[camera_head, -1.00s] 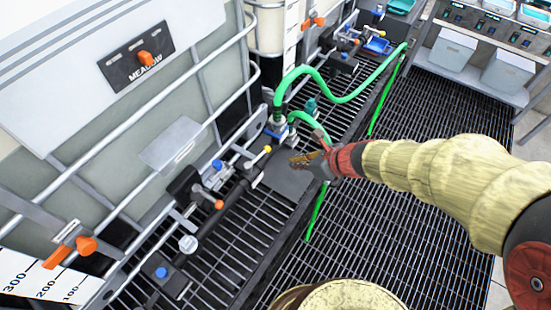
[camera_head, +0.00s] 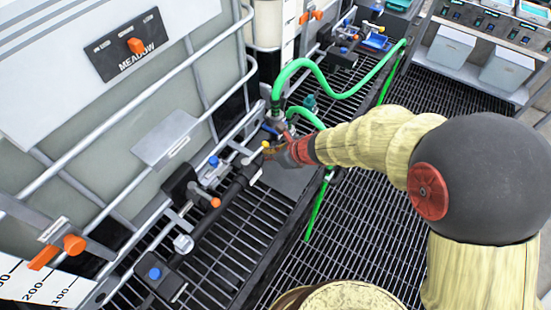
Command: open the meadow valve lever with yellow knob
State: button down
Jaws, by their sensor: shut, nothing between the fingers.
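The yellow knob (camera_head: 266,144) is small and tops a pale lever above the black pipe (camera_head: 232,190), right of the tote with the MEADOW panel (camera_head: 123,45). My gripper (camera_head: 274,151) is shut and empty. Its fingertips are right at the yellow knob, on its right side. I cannot tell whether they touch it. The fingers partly hide the fittings behind them.
A blue-knobbed valve (camera_head: 213,161) and an orange knob (camera_head: 215,202) are left of the yellow knob. A green hose (camera_head: 335,92) arches behind my gripper. Dark grating (camera_head: 400,210) lies below; a grey bin shelf (camera_head: 470,75) stands far right.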

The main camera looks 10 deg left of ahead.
dwell(0.3)
jog(key=shift+w+a+f+b, duration=0.1)
jog(key=shift+w+a+b, duration=0.2)
jog(key=shift+w+a, duration=0.4)
